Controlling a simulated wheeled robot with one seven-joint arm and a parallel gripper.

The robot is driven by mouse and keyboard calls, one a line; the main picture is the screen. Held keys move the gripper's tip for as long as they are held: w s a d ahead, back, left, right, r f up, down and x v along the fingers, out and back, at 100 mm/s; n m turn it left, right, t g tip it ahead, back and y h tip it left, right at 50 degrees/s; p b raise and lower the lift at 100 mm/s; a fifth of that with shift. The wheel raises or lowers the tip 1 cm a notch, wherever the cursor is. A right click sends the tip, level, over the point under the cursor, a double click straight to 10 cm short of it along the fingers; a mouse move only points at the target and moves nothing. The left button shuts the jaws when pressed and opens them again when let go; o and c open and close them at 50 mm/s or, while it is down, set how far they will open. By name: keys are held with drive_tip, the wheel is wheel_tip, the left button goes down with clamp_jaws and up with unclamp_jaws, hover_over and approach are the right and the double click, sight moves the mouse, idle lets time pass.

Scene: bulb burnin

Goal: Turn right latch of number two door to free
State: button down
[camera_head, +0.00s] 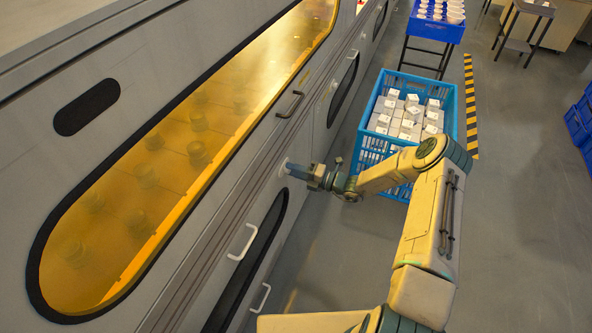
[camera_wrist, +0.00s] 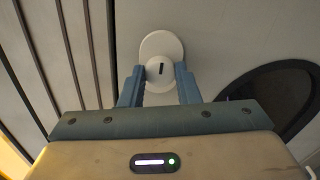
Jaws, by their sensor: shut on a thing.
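The latch (camera_wrist: 160,69) is a round white knob with a dark slot mark on a larger white disc (camera_wrist: 161,44), fixed to a grey panel. My gripper (camera_wrist: 159,84) has its two blue fingers on either side of the knob and is shut on it. The slot mark is close to upright in the wrist view, with a slight tilt. In the head view my gripper (camera_head: 300,171) reaches the grey machine's side, and the latch (camera_head: 287,167) is mostly hidden by the fingers. I cannot read any door number.
Dark oval windows lie in the grey panel, one beside the latch (camera_wrist: 275,95). White handles (camera_head: 243,242) stick out below. A blue crate (camera_head: 456,107) of white boxes stands behind my arm.

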drive_tip(key=c, duration=1.1)
unclamp_jaws()
drive_tip(key=shift+w+a, duration=0.1)
drive_tip(key=shift+a, duration=0.1)
drive_tip(key=shift+d, duration=0.1)
drive_tip(key=p+v, duration=0.1)
drive_tip(key=v, duration=1.2)
drive_tip(key=shift+d, duration=0.4)
